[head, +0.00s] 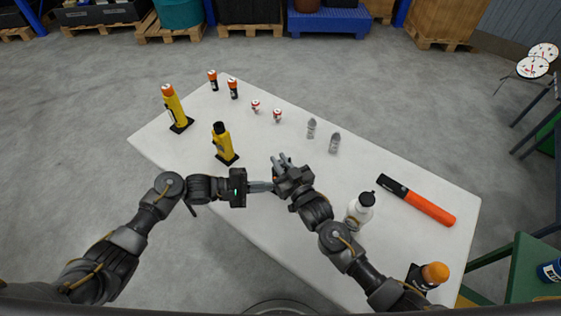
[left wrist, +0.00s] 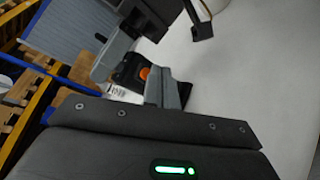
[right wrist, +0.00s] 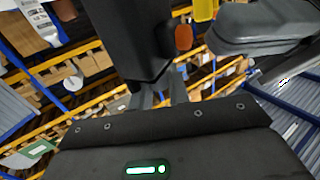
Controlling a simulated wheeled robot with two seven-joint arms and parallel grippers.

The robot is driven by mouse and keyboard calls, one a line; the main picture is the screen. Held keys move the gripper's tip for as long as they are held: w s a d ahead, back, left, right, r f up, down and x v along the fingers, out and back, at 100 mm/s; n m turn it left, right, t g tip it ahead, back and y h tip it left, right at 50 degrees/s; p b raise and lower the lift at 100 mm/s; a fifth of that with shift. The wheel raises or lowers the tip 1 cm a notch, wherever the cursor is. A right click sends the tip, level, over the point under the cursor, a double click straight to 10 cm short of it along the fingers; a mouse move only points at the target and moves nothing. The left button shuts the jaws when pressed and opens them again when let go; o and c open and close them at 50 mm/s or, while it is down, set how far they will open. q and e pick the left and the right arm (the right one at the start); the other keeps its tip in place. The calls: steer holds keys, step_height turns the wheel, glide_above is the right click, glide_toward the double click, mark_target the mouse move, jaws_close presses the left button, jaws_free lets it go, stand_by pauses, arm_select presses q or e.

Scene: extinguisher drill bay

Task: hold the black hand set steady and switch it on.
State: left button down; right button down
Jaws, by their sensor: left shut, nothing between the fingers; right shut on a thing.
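The black hand set (left wrist: 130,74) has a round orange button, seen in the left wrist view just beyond my left fingertips. In the right wrist view the hand set (right wrist: 145,40) stands up from between my right fingers, with the orange part on its side. My right gripper (head: 283,163) is shut on it above the table; in the head view the gripper hides most of it. My left gripper (head: 264,187) is shut and empty, its tips close to the hand set. I cannot tell whether they touch the button.
The white table (head: 265,225) carries two yellow cylinders on black bases (head: 174,106) (head: 223,142), a white bottle (head: 360,208), an orange-and-black tube (head: 418,202) and several small items. An orange-capped object (head: 434,273) stands at the near right. The table's left front is clear.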

stand_by(0.4)
arm_select(q)
steer(key=shift+w+d, duration=0.25)
steer(key=shift+w, duration=0.1)
steer(key=shift+s, duration=0.1)
steer(key=shift+s+a, duration=0.25)
steer(key=shift+a, duration=0.05)
stand_by(0.3)
steer(key=shift+s+a, duration=0.55)
steer(key=shift+s, duration=0.3)
steer(key=shift+s+a, duration=0.55)
steer(key=shift+s, duration=0.25)
steer(key=shift+s+a, duration=0.55)
steer(key=shift+s, duration=0.3)
arm_select(e)
steer(key=c, duration=1.3)
jaws_free()
steer(key=shift+o, duration=0.2)
